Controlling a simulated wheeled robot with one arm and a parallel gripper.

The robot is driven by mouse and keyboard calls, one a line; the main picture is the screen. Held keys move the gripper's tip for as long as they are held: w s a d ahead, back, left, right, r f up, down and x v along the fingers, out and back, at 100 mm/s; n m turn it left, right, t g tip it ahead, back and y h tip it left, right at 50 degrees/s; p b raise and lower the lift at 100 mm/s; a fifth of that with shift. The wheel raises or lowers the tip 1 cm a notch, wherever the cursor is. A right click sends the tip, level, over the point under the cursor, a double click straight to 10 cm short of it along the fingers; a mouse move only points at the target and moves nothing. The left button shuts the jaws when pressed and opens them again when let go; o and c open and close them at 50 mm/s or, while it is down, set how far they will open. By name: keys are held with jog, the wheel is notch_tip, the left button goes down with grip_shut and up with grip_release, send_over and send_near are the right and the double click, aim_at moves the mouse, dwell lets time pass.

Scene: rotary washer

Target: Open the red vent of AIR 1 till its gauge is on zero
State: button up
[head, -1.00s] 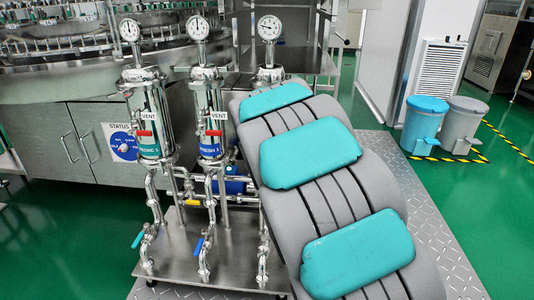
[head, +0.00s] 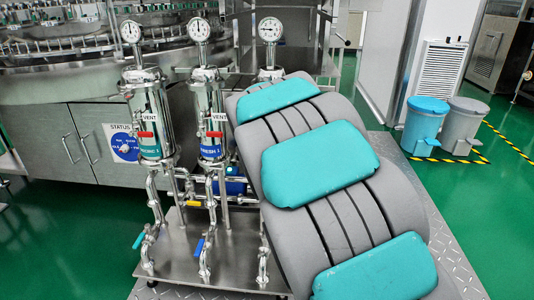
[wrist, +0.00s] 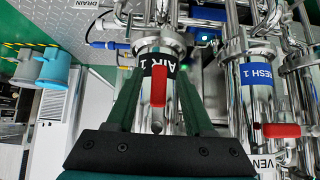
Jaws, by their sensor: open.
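The AIR 1 filter housing (wrist: 150,48) is a steel cylinder with a black label in the wrist view. Its red vent handle (wrist: 158,88) lies lengthwise in the picture, between the two dark green fingers of my gripper (wrist: 158,78). My gripper is open; whether a finger touches the handle I cannot tell. In the head view my arm hides this housing's body and vent. Its round white gauge (head: 270,29) shows above the arm; the needle points roughly left, but the figures are too small to read.
The FRESH 1 housing (wrist: 256,88) stands close beside, with its red vent handle (wrist: 281,131) crosswise. The RECIRC 1 housing (head: 148,110) is farther left in the head view. Pipes and blue, green and yellow valve handles crowd the skid (head: 185,262). Two bins (head: 424,122) stand at right.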

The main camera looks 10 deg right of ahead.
jog(key=v, duration=0.4)
jog(key=shift+s+r, duration=0.1)
jog(key=s+r+n+g+y+p, duration=0.1)
jog(key=s+g+p, duration=0.9)
jog(key=s, duration=3.6)
jog(key=n+y+p, duration=0.1)
jog(key=n+p, duration=0.1)
jog(key=shift+s+n+y, duration=0.2)
jog(key=shift+n+y, duration=0.1)
jog(key=shift+r, duration=0.1)
dwell(2.3)
